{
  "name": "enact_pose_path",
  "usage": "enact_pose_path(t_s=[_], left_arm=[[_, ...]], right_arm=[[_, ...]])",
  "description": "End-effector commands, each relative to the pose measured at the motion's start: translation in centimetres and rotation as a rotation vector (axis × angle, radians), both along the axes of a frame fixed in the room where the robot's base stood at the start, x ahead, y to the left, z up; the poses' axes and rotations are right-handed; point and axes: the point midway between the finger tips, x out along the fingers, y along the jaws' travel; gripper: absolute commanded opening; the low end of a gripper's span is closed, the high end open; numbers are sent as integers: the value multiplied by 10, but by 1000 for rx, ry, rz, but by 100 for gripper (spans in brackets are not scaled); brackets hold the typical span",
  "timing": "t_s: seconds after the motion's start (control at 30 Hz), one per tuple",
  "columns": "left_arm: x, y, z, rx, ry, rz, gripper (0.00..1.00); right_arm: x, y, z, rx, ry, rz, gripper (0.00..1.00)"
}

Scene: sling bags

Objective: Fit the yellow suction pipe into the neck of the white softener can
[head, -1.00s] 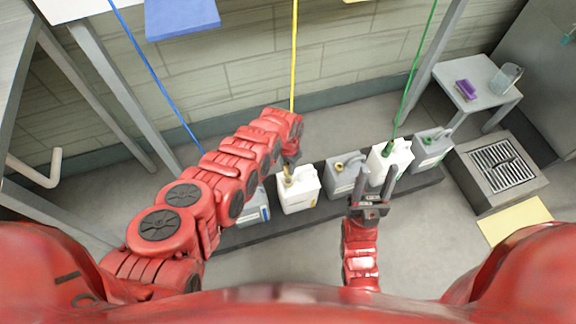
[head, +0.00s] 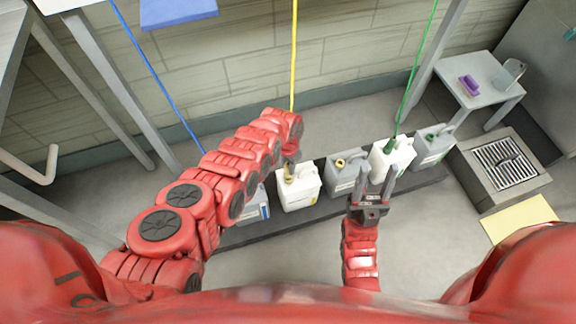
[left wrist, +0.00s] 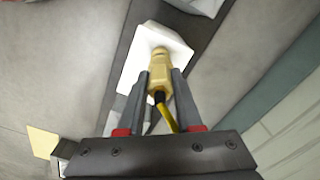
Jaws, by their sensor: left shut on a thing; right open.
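My left gripper (head: 290,166) is shut on the yellow suction pipe (left wrist: 159,76), whose thick yellow end points at the white softener can (head: 299,192). In the left wrist view the pipe's tip overlaps the top of the can (left wrist: 145,60). The neck is hidden behind the pipe, so I cannot tell whether the tip is inside it or just above. The yellow hose (head: 294,60) runs up from the gripper. My right gripper (head: 377,187) is open and empty, in front of the grey and white cans to the right.
Several cans stand in a row on a dark strip (head: 240,237): a grey one (head: 345,180), a white one (head: 390,160) with a green hose and a grey one (head: 433,150) at right. A blue hose (head: 160,80) hangs left. A small table (head: 488,95) and floor grate stand right.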

Motion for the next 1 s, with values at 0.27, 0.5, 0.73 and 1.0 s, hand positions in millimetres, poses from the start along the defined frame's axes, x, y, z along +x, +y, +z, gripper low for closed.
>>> enact_pose_path(t_s=[0.27,0.5,0.73,1.0], left_arm=[[0,0,-8,0,0,0,0],[0,0,-14,0,0,0,0],[0,0,-20,0,0,0,0],[0,0,-27,0,0,0,0]], right_arm=[[0,0,-8,0,0,0,50],[0,0,-14,0,0,0,50],[0,0,-20,0,0,0,50],[0,0,-27,0,0,0,50]])
